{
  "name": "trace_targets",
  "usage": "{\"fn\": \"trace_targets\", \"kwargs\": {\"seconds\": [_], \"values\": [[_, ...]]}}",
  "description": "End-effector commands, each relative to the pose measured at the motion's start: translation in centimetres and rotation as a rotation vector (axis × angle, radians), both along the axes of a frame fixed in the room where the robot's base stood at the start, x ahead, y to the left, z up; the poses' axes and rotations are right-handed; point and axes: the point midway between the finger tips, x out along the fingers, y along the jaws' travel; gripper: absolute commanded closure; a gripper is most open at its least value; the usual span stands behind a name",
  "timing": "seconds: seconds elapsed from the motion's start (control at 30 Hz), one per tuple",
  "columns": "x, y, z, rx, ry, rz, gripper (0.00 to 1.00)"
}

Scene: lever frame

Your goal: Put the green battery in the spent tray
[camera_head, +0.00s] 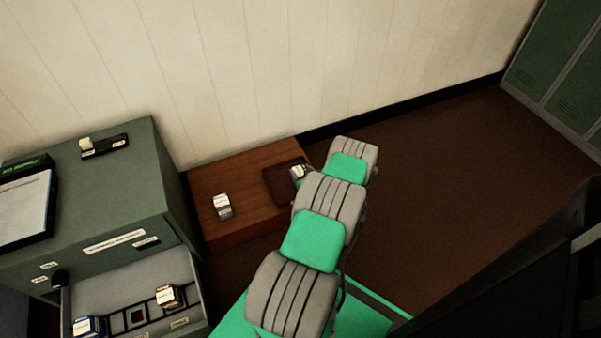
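A small block with a white top and a dark, faintly greenish side (299,172), possibly the green battery, shows at the right of a dark brown shallow tray (275,188). My arm partly covers it, and I cannot tell whether it rests in the tray or is held. The tray sits on a low wooden table; no label on it is readable, so I cannot confirm it is the spent tray. My grey and green arm reaches over the table's right side. My gripper is hidden behind the arm.
A grey, white-topped block (222,206) stands on the wooden table (245,232). At left, a green cabinet (110,190) has an open drawer (125,275) holding a blue block (88,326) and a brown block (170,296). Open floor (440,180) lies right of my arm; green lockers (560,70) stand beyond.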

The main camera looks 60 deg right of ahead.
Motion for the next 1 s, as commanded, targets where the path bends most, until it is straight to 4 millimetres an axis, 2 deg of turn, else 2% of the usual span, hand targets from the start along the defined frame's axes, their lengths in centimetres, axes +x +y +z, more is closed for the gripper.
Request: {"fn": "trace_targets", "kwargs": {"seconds": [0.03, 0.23, 0.47, 0.57, 1.0], "values": [[0.0, 0.0, 0.0, 0.0, 0.0, 0.0, 0.46], [0.0, 0.0, 0.0, 0.001, 0.001, 0.0, 0.3], [0.0, 0.0, 0.1, 0.001, 0.001, 0.0, 0.29], [0.0, 0.0, 0.7, 0.001, 0.001, 0.0, 0.29], [-8.0, 4.5, 5.1, 0.004, 0.0, -0.005, 0.29]]}}
